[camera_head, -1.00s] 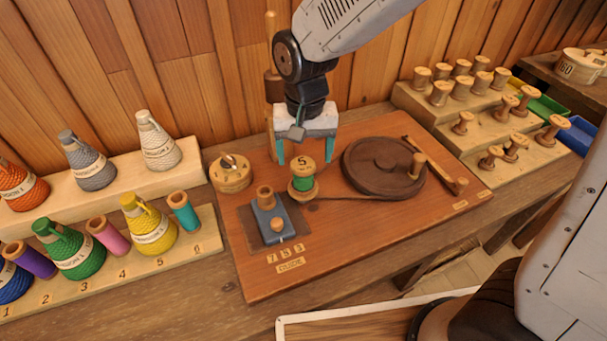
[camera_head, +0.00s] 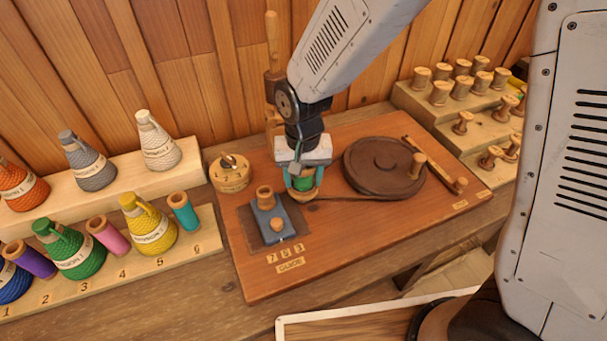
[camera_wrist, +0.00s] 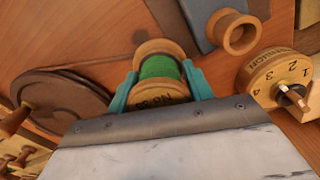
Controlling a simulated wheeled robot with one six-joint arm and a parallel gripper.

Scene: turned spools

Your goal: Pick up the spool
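The spool (camera_head: 303,184) is wooden with green thread and stands upright on the reddish board, on a round wooden base. My gripper (camera_head: 304,182) is over it from above, with one teal finger on each side, closed in against the thread. In the wrist view the green spool (camera_wrist: 159,67) sits between the two fingertips (camera_wrist: 160,78), which appear to touch its sides. The gripper body hides the spool's top in the head view.
A dark round wheel (camera_head: 384,167) with a knob lies just right, its cord running to the spool's base. A blue block (camera_head: 270,222) with wooden pegs is at front left, a round dial (camera_head: 231,175) behind it. Racks of cones and spools flank the board.

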